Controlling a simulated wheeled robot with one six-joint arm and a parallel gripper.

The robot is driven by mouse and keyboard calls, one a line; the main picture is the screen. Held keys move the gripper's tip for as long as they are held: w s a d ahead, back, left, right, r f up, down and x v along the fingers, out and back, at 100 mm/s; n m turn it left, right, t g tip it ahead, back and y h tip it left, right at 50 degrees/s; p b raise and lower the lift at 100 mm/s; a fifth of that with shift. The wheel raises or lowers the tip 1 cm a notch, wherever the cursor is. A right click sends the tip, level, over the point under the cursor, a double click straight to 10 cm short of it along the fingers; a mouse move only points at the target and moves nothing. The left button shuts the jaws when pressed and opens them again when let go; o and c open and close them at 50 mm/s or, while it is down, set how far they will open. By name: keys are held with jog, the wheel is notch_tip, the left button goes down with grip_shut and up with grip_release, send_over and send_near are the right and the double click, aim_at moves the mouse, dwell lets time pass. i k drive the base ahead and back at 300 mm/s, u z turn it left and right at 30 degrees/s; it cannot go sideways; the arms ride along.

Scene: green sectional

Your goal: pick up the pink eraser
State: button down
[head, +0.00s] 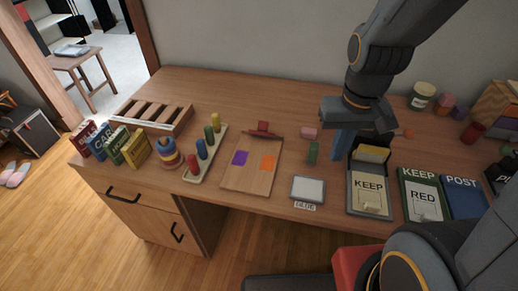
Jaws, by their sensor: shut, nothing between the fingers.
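A small pink block, which looks like the pink eraser (309,132), lies on the wooden desk (270,105) behind a small green block (313,152). My gripper (337,156) points down just to the right of both blocks, its blue-grey fingers together and empty. It is apart from the eraser in the picture. How high the fingertips are above the desk is hard to tell.
A small framed panel (308,189) is in front. A wooden board (249,178) lies left; the desk's back middle is clear.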

aim_at(310, 134)
jog(key=z, duration=2.7)
jog(key=k, duration=0.75)
jog(key=u, duration=1.6)
jog(key=i, duration=0.5)
jog(key=u, duration=0.05)
